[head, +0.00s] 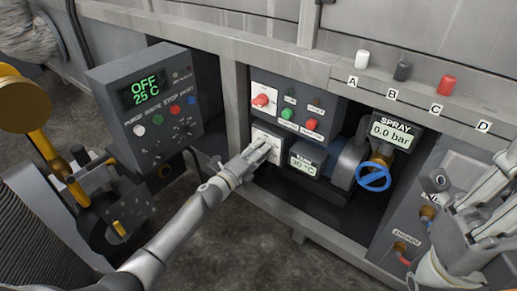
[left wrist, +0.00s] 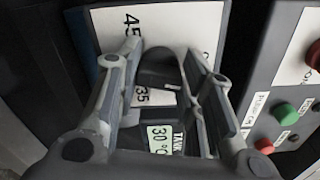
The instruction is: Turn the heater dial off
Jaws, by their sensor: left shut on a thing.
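The heater dial is a dark knob (left wrist: 160,68) on a white plate (left wrist: 168,22) with printed numbers, of which 45 and 35 can be read in the left wrist view. My left gripper (head: 266,147) reaches the plate, and its fingers (left wrist: 163,85) are shut on the dial from both sides. In the head view my fingers hide the dial, and only part of its white plate (head: 264,132) shows. The dial's pointer setting cannot be read. A tank display (head: 307,161) beside it reads 30 °C. My right gripper (head: 485,195) is at the right edge, partly cut off.
A red switch (head: 261,100) and green (head: 287,113) and red (head: 312,124) buttons sit above the dial. A blue valve wheel (head: 373,177) and spray display (head: 393,131) are to the right. A control box (head: 150,105) reading OFF 25 °C stands left. Caps line the ledge.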

